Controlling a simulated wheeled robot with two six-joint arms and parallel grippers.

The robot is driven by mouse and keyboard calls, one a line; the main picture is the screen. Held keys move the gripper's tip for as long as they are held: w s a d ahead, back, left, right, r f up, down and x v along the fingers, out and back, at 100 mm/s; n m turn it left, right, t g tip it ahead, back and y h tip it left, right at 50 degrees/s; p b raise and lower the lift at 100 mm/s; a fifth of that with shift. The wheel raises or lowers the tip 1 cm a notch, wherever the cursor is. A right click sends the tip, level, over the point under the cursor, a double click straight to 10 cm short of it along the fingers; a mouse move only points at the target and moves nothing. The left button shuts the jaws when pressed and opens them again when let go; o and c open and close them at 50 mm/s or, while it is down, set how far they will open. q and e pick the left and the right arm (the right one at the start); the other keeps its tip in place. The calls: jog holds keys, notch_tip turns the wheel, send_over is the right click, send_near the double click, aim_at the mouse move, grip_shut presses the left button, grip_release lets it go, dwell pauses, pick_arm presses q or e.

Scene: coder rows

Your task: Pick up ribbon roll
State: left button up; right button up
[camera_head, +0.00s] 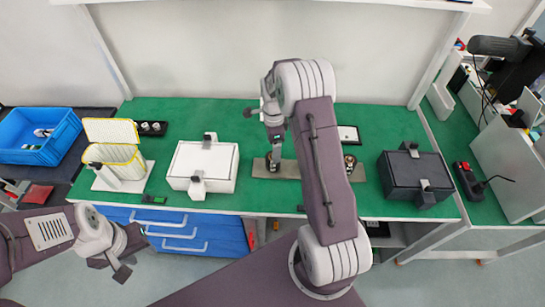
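Two small rolls with white and dark parts, possibly the ribbon rolls, lie in the blue crate (62,150) at the far left; one roll (43,132) is at the back, the other (32,147) nearer. They are too small to identify surely. My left gripper (110,268) hangs empty in front of the bench, right of and nearer than the crate, its dark fingers apart. My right arm crosses the middle of the bench, and its gripper (272,152) points down at the left end of a metal plate (290,169). Its fingers are partly hidden and merge with a dark round part there.
A yellow-edged white rack (112,154), a small black tray (151,128), a white box (204,160) and a dark box (412,175) stand on the green bench (225,112). A second dark round part (350,163) is on the plate's right end. Blue drawers (195,235) are below.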

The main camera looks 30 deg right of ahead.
jog(key=f, duration=0.1)
jog(key=f+p, duration=0.1)
jog(key=f, duration=0.2)
jog(key=shift+s+a+f, duration=0.1)
jog(key=shift+s+a, duration=0.05)
jog(key=shift+s, duration=0.15)
jog(key=shift+w+f, duration=0.2)
jog(key=shift+f, duration=0.3)
jog(key=shift+r, duration=0.1)
jog(key=c, duration=1.5)
jog(key=r, duration=0.2)
jog(key=r+b, duration=0.1)
jog(key=r, duration=0.1)
jog(key=shift+s+d+r, duration=0.15)
jog(key=shift+s+d, duration=0.05)
jog(key=s+d+r, duration=0.2)
jog(key=s, duration=0.1)
jog(key=s+d+r+b, duration=0.1)
jog(key=s+d+r, duration=0.1)
jog(key=s, duration=0.1)
jog(key=s+d+r+b, duration=0.1)
jog(key=s+r, duration=0.1)
jog(key=s, duration=0.1)
jog(key=shift+s+d+r, duration=0.35)
jog(key=shift+d, duration=0.05)
